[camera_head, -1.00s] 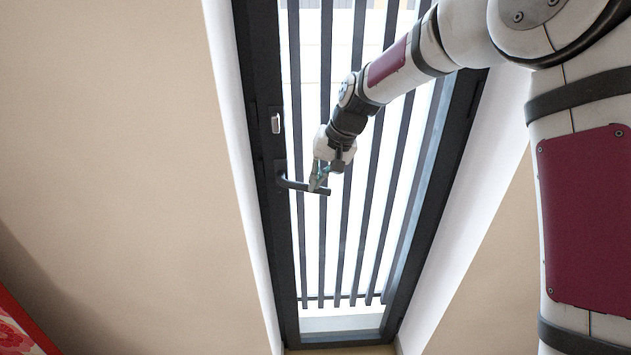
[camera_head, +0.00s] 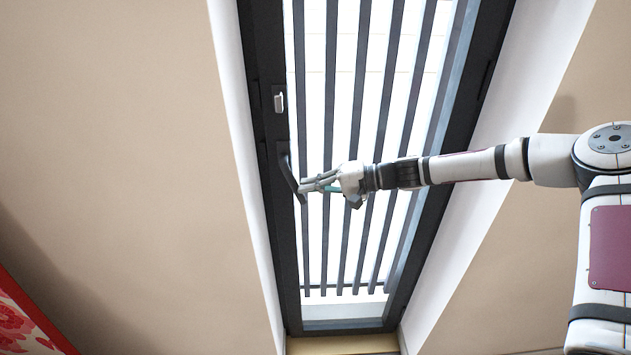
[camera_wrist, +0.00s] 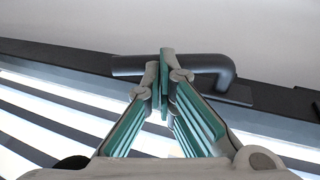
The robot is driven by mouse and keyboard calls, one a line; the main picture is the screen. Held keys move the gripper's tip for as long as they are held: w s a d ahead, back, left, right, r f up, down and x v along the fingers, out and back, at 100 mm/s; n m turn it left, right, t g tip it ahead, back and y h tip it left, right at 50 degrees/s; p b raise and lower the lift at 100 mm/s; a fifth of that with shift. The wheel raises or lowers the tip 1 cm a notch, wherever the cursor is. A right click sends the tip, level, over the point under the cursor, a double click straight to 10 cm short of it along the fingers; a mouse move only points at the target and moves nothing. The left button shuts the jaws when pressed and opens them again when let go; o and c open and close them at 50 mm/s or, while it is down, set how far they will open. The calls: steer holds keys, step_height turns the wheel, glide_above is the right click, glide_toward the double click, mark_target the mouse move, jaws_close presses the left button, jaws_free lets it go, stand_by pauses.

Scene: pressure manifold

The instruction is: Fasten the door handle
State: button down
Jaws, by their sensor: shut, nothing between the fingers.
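The dark door handle (camera_head: 290,174) is a bent lever on the left stile of the dark slatted door (camera_head: 263,215). Its lever hangs steeply downward, tilted slightly right at its lower end. My gripper (camera_head: 303,187) reaches in from the right, with its fingertips at the lower part of the lever. In the wrist view the handle (camera_wrist: 205,64) lies across the top, and the closed fingertips (camera_wrist: 160,68) overlap its bar. The fingers are shut with nothing between them. Whether they touch the lever I cannot tell.
A small latch plate (camera_head: 279,101) sits above the handle on the same stile. Vertical bars (camera_head: 331,130) cross the bright door glass. White reveals and beige walls flank the door. A red patterned panel (camera_head: 25,320) is at the lower left.

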steer(key=y, duration=0.1)
steer(key=a+f+y, duration=0.1)
steer(key=shift+s+a+f+m+y, duration=0.1)
steer(key=shift+a+f+m+y, duration=0.05)
steer(key=shift+a+m+y, duration=0.15)
steer(key=shift+a+f, duration=0.2)
steer(key=shift+a, duration=0.2)
stand_by(0.4)
steer(key=s+d, duration=0.1)
steer(key=d, duration=1)
steer(key=shift+d+r, duration=0.4)
